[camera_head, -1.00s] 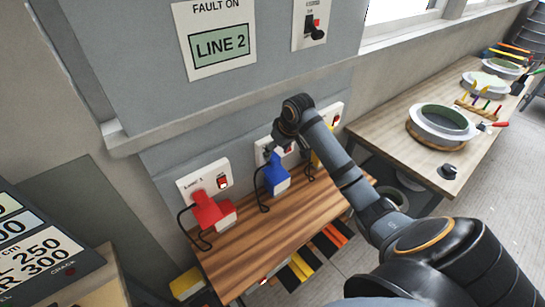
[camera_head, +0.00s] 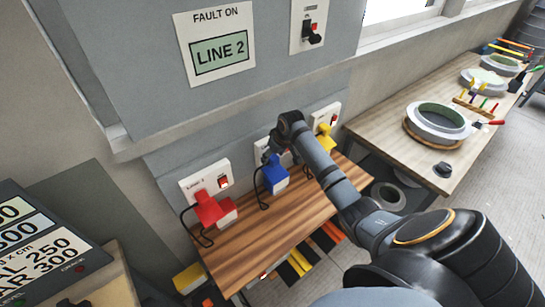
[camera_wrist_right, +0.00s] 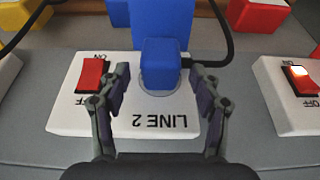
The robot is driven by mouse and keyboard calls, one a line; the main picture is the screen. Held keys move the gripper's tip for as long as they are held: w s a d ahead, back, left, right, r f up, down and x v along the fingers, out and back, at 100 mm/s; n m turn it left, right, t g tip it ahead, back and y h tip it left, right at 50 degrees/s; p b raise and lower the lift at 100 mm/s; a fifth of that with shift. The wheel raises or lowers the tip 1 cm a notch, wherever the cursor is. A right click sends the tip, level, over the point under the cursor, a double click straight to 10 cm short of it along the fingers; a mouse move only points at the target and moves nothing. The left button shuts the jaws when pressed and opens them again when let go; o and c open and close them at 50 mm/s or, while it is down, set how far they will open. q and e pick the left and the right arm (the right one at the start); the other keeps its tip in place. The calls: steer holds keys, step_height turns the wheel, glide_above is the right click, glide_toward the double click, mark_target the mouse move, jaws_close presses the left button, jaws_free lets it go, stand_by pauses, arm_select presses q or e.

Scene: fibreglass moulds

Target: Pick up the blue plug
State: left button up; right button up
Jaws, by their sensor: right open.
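The blue plug (camera_head: 275,177) sits in the middle white socket plate, marked LINE 2 in the right wrist view, above the wooden shelf. A dark cord hangs from it. My right gripper (camera_head: 269,157) is just above the plug in the head view, partly hiding the plate. In the right wrist view the fingers of my right gripper (camera_wrist_right: 160,75) are open on either side of the plug's narrower blue end (camera_wrist_right: 160,62). A gap shows on each side. The left gripper is not in view.
A red plug (camera_head: 209,208) sits in the LINE 1 plate to the left, and a yellow plug (camera_head: 325,131) in the plate to the right. A red rocker switch (camera_wrist_right: 93,75) is close beside one finger. The wooden shelf (camera_head: 265,235) is mostly clear.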

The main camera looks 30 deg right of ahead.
steer(key=shift+w+f, duration=0.3)
steer(key=shift+f, duration=0.35)
steer(key=shift+r, duration=0.1)
jaws_close()
